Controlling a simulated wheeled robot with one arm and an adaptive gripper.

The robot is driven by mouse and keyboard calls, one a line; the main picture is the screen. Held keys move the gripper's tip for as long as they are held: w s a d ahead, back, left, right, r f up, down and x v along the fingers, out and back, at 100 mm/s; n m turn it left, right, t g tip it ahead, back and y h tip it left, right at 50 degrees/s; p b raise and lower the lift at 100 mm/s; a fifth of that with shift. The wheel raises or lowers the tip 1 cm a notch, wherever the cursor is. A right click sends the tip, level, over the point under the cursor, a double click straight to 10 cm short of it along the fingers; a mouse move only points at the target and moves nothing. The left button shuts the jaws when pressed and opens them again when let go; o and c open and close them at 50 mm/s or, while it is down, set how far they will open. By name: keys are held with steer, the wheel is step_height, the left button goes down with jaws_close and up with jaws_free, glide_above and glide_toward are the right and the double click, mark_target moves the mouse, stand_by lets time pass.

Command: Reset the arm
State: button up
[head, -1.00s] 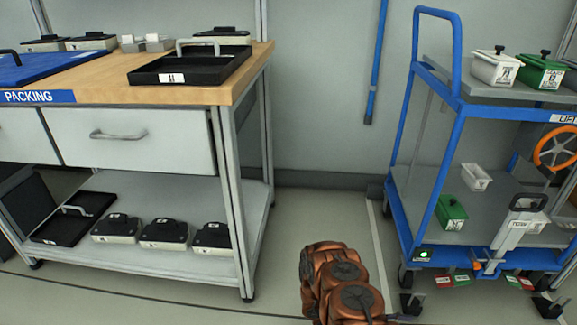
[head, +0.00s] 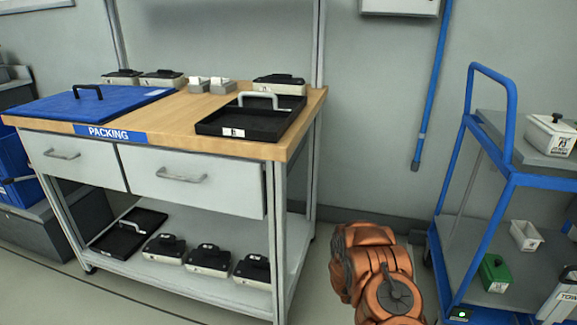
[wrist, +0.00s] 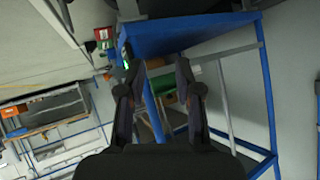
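My gripper (wrist: 156,75) shows in the wrist view with its two dark fingers spread apart and nothing between them. Beyond the fingers is a blue-framed structure (wrist: 190,38), probably the cart, seen at a steep tilt. I cannot tell how far the fingers are from it. In the head view my orange arm links rise at the bottom centre, between the packing bench and the cart. The gripper itself is not visible in the head view.
The packing bench (head: 190,110) stands at left with a black tray (head: 225,122) and a blue board (head: 60,105) on top. The blue cart (head: 508,180) at right carries white and green bins. A blue pole (head: 432,90) is on the wall behind.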

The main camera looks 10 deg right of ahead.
steer(key=w+a+r+n+t+y+p, duration=0.2)
steer(key=w+a+r+t+y+p, duration=0.15)
steer(key=w+a+r, duration=0.55)
steer(key=w+a+r+n+t+y+p, duration=0.25)
steer(key=w+a+r+p, duration=0.2)
steer(key=r, duration=0.85)
steer(key=s+a+r+n+y+p, duration=0.2)
steer(key=a+r+n+y+p, duration=0.15)
steer(key=a+r, duration=0.55)
steer(key=s+a+r+n+y+p, duration=0.2)
steer(key=a+r+n+p, duration=0.15)
steer(key=a+r, duration=0.6)
steer(key=s+a+r+n+g+y+p, duration=0.15)
steer(key=s+a+r+p, duration=0.25)
steer(key=s+r, duration=0.5)
steer(key=s+a+r+n+g+y+p, duration=0.1)
steer(key=s+a+r+n+g+p, duration=0.2)
steer(key=s+r, duration=0.55)
steer(key=s+d+r+n+g+h+p, duration=0.1)
steer(key=s+r+p, duration=0.4)
steer(key=s, duration=0.8)
steer(key=s+d+r+n+g+h+p, duration=0.1)
steer(key=s+r+n+g+p, duration=0.2)
steer(key=s, duration=1)
step_height(320, 180, up, 6)
steer(key=shift+s+d+f+n+h+p, duration=0.15)
steer(key=shift+s+n+h+p, duration=0.15)
steer(key=shift+p, duration=0.75)
